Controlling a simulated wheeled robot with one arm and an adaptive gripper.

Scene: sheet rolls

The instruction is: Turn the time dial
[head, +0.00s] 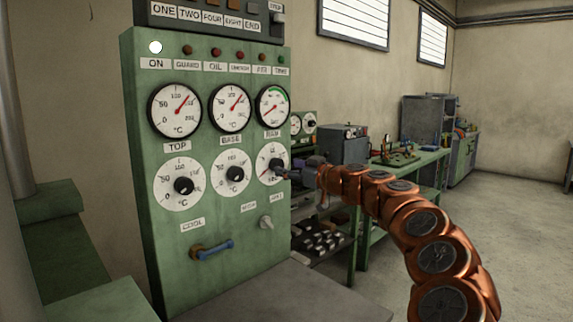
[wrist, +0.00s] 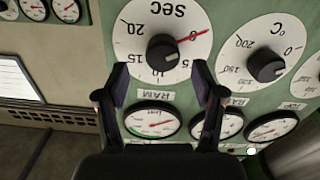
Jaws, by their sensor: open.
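The time dial (head: 267,176) is the rightmost white dial in the lower row on the green panel, with a black knob. In the wrist view the dial (wrist: 134,38) appears upside down, marked SEC, with a red pointer (wrist: 192,36) towards the upper right. Its black knob (wrist: 163,51) sits just beyond and between my fingertips. My gripper (head: 284,172) is at the dial's right side in the head view and hides part of it. In the wrist view my gripper (wrist: 160,72) is open, its two fingers apart and nothing held between them.
The BASE dial (head: 233,191) and TOP dial (head: 179,199) sit to the left. Several round gauges are above, including the RAM gauge (head: 272,106). A blue-handled lever (head: 216,249) and a small light knob (head: 265,222) are below. A green bench (head: 425,158) stands behind my arm.

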